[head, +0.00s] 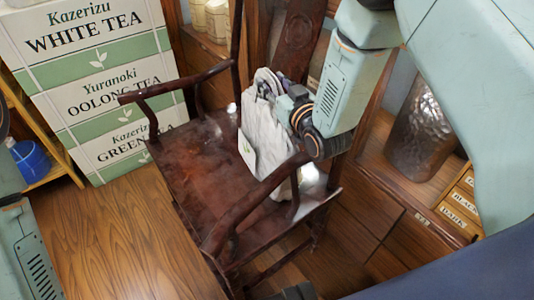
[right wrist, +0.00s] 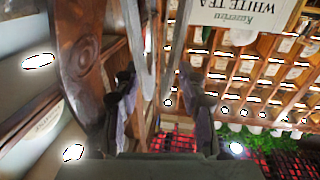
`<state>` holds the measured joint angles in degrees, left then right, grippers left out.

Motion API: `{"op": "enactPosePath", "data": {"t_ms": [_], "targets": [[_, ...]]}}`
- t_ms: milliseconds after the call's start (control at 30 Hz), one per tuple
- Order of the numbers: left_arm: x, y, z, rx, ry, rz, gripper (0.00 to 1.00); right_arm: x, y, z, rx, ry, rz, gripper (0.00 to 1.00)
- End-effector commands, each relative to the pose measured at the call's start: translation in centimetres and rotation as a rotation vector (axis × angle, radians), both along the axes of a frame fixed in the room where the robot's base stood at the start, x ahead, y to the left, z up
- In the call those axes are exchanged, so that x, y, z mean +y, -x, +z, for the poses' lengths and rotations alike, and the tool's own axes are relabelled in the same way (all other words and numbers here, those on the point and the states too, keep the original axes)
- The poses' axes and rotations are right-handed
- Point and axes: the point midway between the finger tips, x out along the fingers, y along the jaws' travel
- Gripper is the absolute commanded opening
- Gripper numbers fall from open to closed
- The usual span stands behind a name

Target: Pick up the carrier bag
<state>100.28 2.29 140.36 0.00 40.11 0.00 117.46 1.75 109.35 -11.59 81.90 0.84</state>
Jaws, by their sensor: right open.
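The carrier bag (head: 262,143) is pale grey-white with a small light label. It stands on the seat of a dark red wooden armchair (head: 190,165), by the right armrest. My right gripper (head: 268,86) is at the top of the bag, and its fingers are hard to separate from the bag's upper edge. In the right wrist view the right gripper (right wrist: 160,105) has its two fingers apart. Pale grey bands, perhaps the bag's handles, rise near and between the fingers; I cannot tell whether they touch. My left gripper is not in view.
The chair's right armrest (head: 255,200) crosses in front of the bag. Stacked tea boxes (head: 95,60) stand behind left, near a blue bucket (head: 30,160). Wooden cabinets (head: 365,225) and a dark hammered vessel (head: 420,135) are at the right. Floor at left front is clear.

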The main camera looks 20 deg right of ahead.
Motion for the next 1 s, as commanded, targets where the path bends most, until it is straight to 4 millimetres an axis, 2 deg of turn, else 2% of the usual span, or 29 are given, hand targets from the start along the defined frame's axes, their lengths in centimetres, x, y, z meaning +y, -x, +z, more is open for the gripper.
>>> {"op": "enactPosePath", "data": {"t_ms": [100, 200, 500, 1000], "targets": [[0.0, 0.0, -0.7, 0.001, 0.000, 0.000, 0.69, 0.2, -1.8, -0.2, -0.003, 0.001, 0.001, 0.41], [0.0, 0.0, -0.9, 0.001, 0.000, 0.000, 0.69, 0.4, -2.8, -0.2, -0.001, 0.001, 0.002, 0.41], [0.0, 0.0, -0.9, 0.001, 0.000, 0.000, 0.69, 0.5, -3.4, -0.1, 0.000, 0.000, 0.001, 0.41], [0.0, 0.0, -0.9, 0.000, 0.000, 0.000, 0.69, 0.5, -3.3, -0.1, 0.000, 0.000, 0.001, 0.00]]}}
